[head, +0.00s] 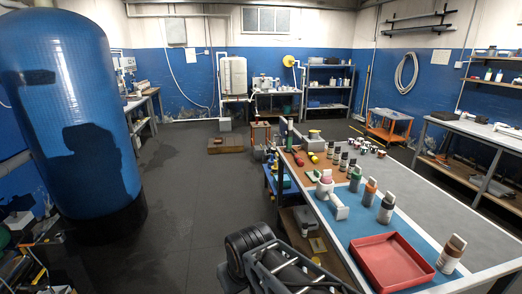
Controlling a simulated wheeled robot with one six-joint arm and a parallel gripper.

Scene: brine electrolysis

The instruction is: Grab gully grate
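I cannot make out a gully grate for certain in the head view. Dark rounded parts and grey bars at the bottom centre look like my own arm. No gripper fingertips can be made out there. A small pale square piece (318,245) lies low beside the near end of the workbench, too small to identify.
A workbench (425,200) on the right carries a red tray (392,262), several bottles and small parts. A large blue tank (70,110) stands at left. A brown low block (225,145) and an orange cart (388,126) stand farther back. The dark floor between is mostly clear.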

